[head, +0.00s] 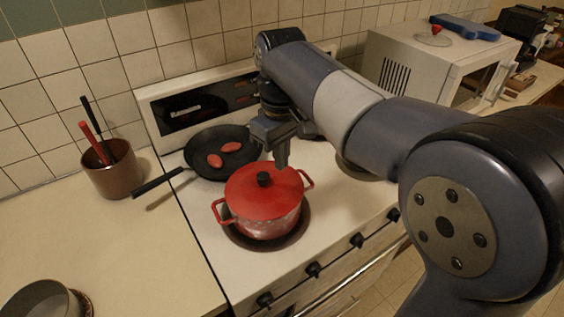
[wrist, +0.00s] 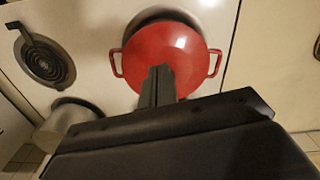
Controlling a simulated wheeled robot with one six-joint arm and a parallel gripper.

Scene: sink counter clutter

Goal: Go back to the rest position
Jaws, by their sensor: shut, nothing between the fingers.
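My gripper (head: 282,160) is shut and empty. In the head view its fingers point down, just above and behind the red pot (head: 262,215). The pot stands on a stove burner with its red lid (head: 264,186) on, black knob up. In the wrist view the closed fingertips (wrist: 158,72) overlap the red pot (wrist: 190,52), and the knob cannot be made out. My arm reaches in from the right and hides part of the stove.
A black pan (head: 205,168) with two reddish oval items sits behind left of the pot. A brown utensil crock (head: 112,178) stands on the left counter. A white microwave (head: 425,65) is at back right. The wrist view shows a bare coil burner (wrist: 45,60) and a grey pot (wrist: 62,120).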

